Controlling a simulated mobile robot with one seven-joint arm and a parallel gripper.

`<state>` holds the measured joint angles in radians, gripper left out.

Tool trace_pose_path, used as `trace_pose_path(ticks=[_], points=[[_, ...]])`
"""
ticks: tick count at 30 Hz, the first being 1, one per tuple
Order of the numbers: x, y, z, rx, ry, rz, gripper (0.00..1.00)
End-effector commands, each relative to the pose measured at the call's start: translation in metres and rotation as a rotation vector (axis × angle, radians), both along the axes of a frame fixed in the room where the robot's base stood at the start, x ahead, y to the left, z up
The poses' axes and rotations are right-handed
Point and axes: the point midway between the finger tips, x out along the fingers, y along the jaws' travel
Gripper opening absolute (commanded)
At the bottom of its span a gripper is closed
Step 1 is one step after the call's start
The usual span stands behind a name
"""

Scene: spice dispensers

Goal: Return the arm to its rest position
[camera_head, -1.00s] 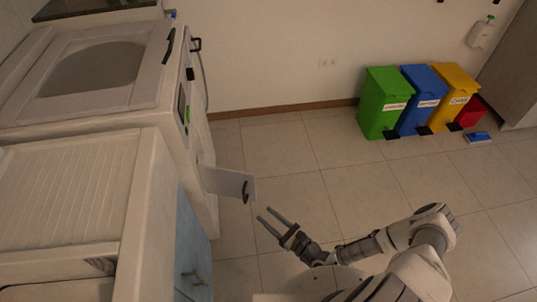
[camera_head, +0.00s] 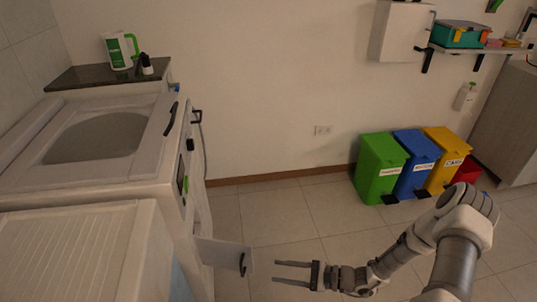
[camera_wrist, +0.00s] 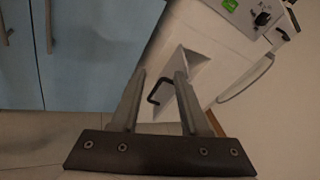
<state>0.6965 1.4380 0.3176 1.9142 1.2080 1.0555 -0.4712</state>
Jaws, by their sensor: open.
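My gripper (camera_head: 293,273) is open and empty, at the lower middle of the head view, with its two fingers pointing left. It is to the right of a small white open door or panel (camera_head: 222,254) with a black handle on the white machine's front, apart from it by a gap. In the wrist view my gripper's fingers (camera_wrist: 154,88) are spread, and the white panel (camera_wrist: 178,82) with its black handle shows beyond and between them.
A white machine (camera_head: 150,100) stands at the left, with a white unit (camera_head: 80,250) in front of it. Green (camera_head: 380,168), blue (camera_head: 416,164) and yellow (camera_head: 446,160) bins stand by the back wall. A shelf (camera_head: 480,48) hangs upper right. The tiled floor (camera_head: 290,220) between is clear.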

Motion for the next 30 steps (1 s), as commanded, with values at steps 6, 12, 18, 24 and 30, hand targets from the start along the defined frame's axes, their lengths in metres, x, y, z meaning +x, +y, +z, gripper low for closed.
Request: trace_pose_path(ticks=[6,12,18,24,30], points=[[-0.001,-0.010,0.039,-0.124,-0.085,0.156,0.45],[-0.004,-0.018,0.072,-0.238,-0.155,0.287,0.45],[-0.010,-0.026,0.106,-0.356,-0.226,0.408,0.45],[-0.017,-0.033,0.140,-0.481,-0.295,0.518,0.45],[-0.025,-0.040,0.174,-0.609,-0.366,0.615,0.45]])
